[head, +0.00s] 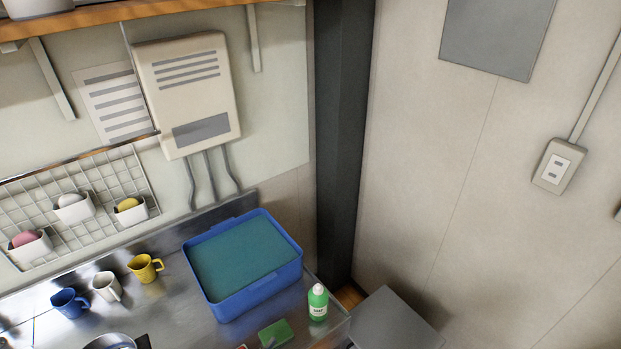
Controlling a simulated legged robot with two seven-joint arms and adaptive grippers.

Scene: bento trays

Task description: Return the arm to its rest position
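Neither of my grippers shows in the head view, and no clear part of either arm is in view. The head view looks down on a metal counter (172,318) in a corner of the room. No bento tray can be made out.
A blue bin (247,300) with a teal inside stands on the counter. Blue (68,303), white (106,286) and yellow (144,267) mugs stand left of it. A wire rack (98,172) hangs behind.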

